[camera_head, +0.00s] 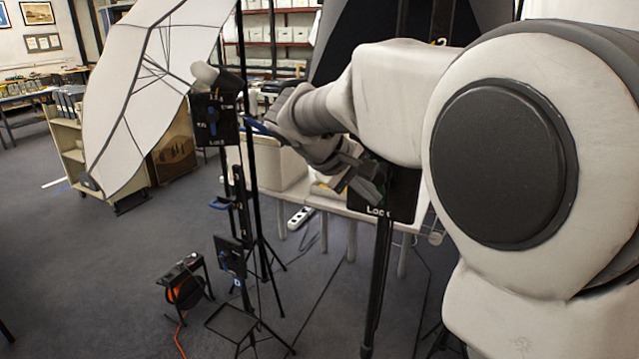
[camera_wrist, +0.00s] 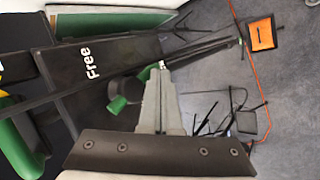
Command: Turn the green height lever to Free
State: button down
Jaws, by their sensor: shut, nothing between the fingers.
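In the wrist view, my gripper (camera_wrist: 162,70) is shut and empty, its grey fingers narrowed together. Just left of the fingertips is a black lever (camera_wrist: 127,88) with a green end (camera_wrist: 117,105). I cannot tell whether the fingers touch it. The black plate (camera_wrist: 112,62) beside it carries the white word "Free", turned sideways. In the head view, my gripper (camera_head: 350,172) is at a black plate (camera_head: 398,197) on a stand, whose lower edge reads "Lock". My arm hides much of this plate, and the lever is not clear there.
A second stand with a black plate (camera_head: 216,118) and blue lever is left of my arm, by a white umbrella (camera_head: 150,75). A low table with a cream box (camera_head: 275,168) is behind. A cable reel (camera_head: 183,285) is on the floor. Larger green pieces (camera_wrist: 18,150) edge the wrist view.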

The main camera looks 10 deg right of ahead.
jog(key=shift+n+g+h+p, duration=0.3)
jog(key=shift+n+g+h, duration=0.1)
jog(key=shift+h, duration=0.4)
jog(key=n+h+p, duration=0.1)
jog(key=h, duration=0.1)
jog(key=d+n+g+h+p, duration=0.1)
jog(key=h, duration=0.1)
jog(key=s+n+g+h+p, duration=0.1)
jog(key=h, duration=0.1)
jog(key=shift+d+r, duration=0.15)
jog(key=shift+r, duration=0.2)
jog(key=shift+f, duration=0.1)
